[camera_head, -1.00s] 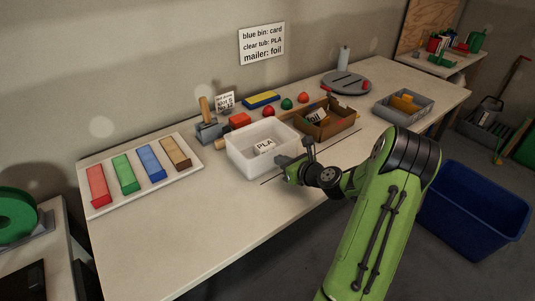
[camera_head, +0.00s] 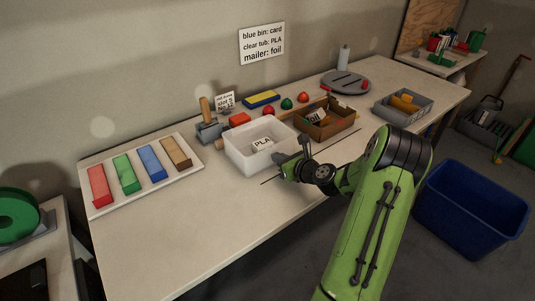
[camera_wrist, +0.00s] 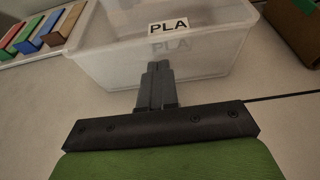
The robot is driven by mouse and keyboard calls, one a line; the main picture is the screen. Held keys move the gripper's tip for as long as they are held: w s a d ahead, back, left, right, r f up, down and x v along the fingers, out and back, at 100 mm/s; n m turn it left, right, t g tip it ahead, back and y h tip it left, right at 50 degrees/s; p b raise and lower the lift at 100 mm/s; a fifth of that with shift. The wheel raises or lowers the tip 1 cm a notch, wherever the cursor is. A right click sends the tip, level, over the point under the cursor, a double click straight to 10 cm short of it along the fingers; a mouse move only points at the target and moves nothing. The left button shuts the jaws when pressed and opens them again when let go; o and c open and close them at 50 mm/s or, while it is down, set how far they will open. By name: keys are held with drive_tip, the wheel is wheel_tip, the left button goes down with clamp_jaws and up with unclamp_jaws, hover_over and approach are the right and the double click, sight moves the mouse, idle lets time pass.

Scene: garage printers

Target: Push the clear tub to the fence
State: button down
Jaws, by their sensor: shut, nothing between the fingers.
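The clear tub (camera_head: 250,161), a translucent open box with a PLA label, stands upright on the workbench near its middle. In the wrist view the tub (camera_wrist: 205,62) fills the upper middle. My gripper (camera_head: 279,167) is at the tub's near side, low by the table. In the wrist view my gripper's fingers (camera_wrist: 155,84) are together and empty, pointing at the tub's near wall; they look in contact or very close. A light wooden piece (camera_head: 219,145), possibly the fence, shows just behind the tub; most of it is hidden.
A cardboard box (camera_head: 325,128) stands close to the tub's right. A white tray with coloured blocks (camera_head: 140,178) is to the left. Red and green balls and a caddy (camera_head: 209,130) lie behind. A thin dark line (camera_head: 335,144) crosses the bench; the front left is clear.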

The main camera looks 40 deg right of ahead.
drive_tip(key=shift+w, duration=0.5)
idle(0.4)
drive_tip(key=shift+r+p+v, duration=0.1)
drive_tip(key=shift+p+v, duration=0.4)
drive_tip(key=shift+v, duration=0.65)
drive_tip(key=shift+r+p+v, duration=0.15)
drive_tip(key=shift+p+v, duration=0.35)
drive_tip(key=shift+v, duration=0.6)
